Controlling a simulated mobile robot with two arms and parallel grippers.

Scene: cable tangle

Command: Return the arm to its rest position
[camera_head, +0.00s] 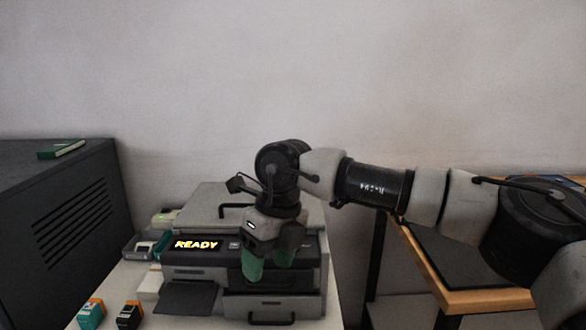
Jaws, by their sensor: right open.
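My right arm (375,185) comes in from the right and reaches across to above the printer. My right gripper (267,262) points down with its two green fingertips apart and nothing seen between them. It is in front of the grey and black printer (190,272) and hides part of its front. Whether the fingertips touch the printer cannot be told. The printer's display (196,244) reads READY. My left arm and gripper are not in view.
A dark vented cabinet (65,225) stands at the left with a green box (61,149) on top. Two small cartridges, teal-orange (91,313) and black-orange (129,316), lie at the front left. A grey bin (140,246) sits beside the printer. A wood-edged table (480,300) is at right.

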